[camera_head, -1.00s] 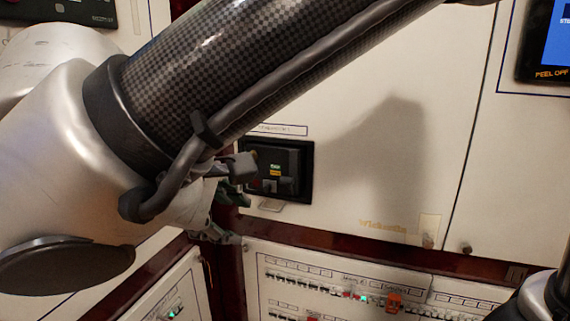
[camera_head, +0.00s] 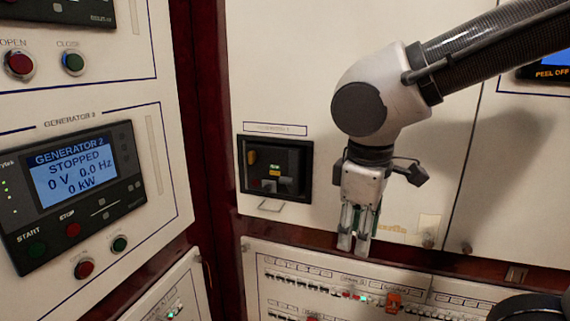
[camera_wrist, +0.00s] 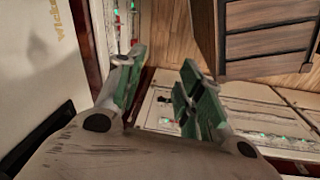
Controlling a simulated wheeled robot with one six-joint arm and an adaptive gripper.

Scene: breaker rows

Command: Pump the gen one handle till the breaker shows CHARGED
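The generator breaker (camera_head: 275,169) is a dark unit set in a black frame in the white panel, left of my gripper in the head view. Its face carries a small green and yellow indicator (camera_head: 275,168), whose wording is too small to read. I cannot clearly make out the pump handle on its dark face. My gripper (camera_head: 354,246) points down in front of the panel, to the right of and below the breaker, apart from it. In the wrist view the two green-padded fingers (camera_wrist: 162,68) stand apart with nothing between them. The breaker is not visible there.
A small metal pull (camera_head: 270,207) sits below the breaker. The generator 2 screen (camera_head: 75,180) at left reads STOPPED. A breaker-row panel (camera_head: 340,290) with switches lies below my gripper. The wrist view shows wood flooring and a slatted brown object (camera_wrist: 265,40).

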